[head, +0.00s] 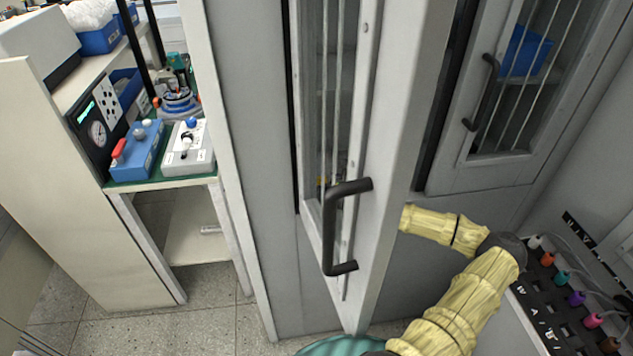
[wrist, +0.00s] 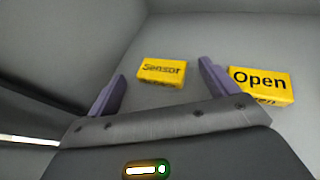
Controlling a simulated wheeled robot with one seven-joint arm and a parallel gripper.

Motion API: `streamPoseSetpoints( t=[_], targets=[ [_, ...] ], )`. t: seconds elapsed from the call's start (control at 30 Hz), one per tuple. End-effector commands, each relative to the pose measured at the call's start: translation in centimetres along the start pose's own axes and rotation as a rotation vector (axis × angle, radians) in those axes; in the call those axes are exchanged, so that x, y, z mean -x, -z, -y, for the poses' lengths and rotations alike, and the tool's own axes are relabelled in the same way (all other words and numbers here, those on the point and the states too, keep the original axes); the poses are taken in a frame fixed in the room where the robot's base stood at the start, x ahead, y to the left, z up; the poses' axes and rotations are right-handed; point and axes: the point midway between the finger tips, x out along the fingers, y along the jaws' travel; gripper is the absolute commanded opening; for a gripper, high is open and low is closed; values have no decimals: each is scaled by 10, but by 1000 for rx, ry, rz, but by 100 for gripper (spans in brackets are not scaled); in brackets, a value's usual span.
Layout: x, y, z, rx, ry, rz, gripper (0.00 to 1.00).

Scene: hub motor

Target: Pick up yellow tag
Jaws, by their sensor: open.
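Two yellow tags lie on a grey surface in the wrist view. One yellow tag reading "Sensor" (wrist: 162,71) lies ahead of my gripper (wrist: 160,82), between its two purple fingers in the picture. The other yellow tag, reading "Open" (wrist: 260,80), lies to the right, just outside the right finger. My gripper is open and empty. In the head view my yellow-sleeved arm reaches behind an open grey cabinet door, which hides the gripper and both tags.
The open cabinet door (head: 385,150) with a black handle (head: 332,225) stands close to my arm. A second glazed door (head: 520,90) is at the right. A panel with coloured plugs (head: 570,300) is at lower right. A bench with instrument boxes (head: 188,148) is at left.

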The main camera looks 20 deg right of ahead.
Motion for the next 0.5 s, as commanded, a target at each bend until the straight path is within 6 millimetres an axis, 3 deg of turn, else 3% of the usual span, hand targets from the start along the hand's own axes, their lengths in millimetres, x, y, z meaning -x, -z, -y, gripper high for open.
streamPoseSetpoints(
  t=[0.33,0.5],
  targets=[
    [1,0,1,-1,2,0,84],
    [0,0,-1,0,-1,0,51]
  ],
)
